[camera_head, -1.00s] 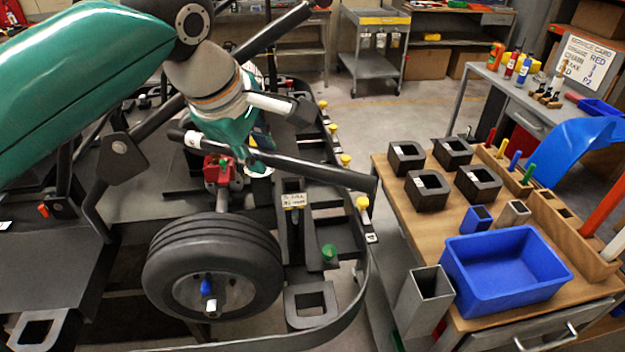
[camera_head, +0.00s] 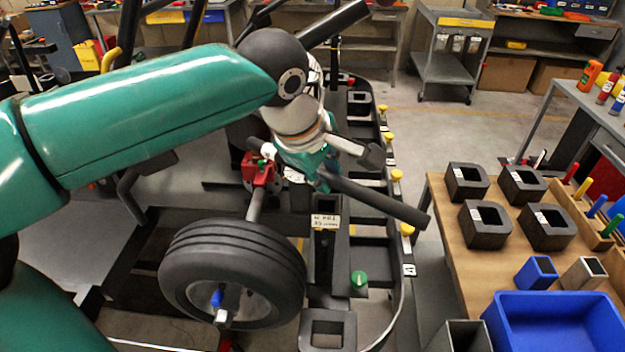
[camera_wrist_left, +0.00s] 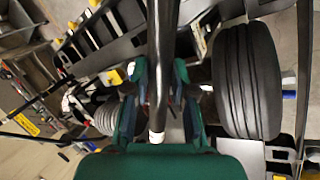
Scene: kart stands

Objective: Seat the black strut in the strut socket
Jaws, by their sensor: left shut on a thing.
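The black strut (camera_head: 375,199) is a long dark tube held by my left gripper (camera_head: 322,172), above the kart frame and right of the red block. It slopes down to the right, its right end near the table's left corner. In the left wrist view the strut (camera_wrist_left: 162,60) runs between the fingers of my left gripper (camera_wrist_left: 160,108), with a pale end towards the palm. A black square-holed socket with a paper label (camera_head: 325,221) lies below the strut, apart from it. I cannot read whether it is the strut socket. My right gripper is not in view.
The kart wheel (camera_head: 232,275) stands left of the labelled part. A square-holed black block (camera_head: 327,318) is at the bottom. The wooden table (camera_head: 447,212) at right carries several black socket blocks (camera_head: 485,228) and a blue bin (camera_head: 555,299). Yellow knobs (camera_head: 397,176) line the frame's edge.

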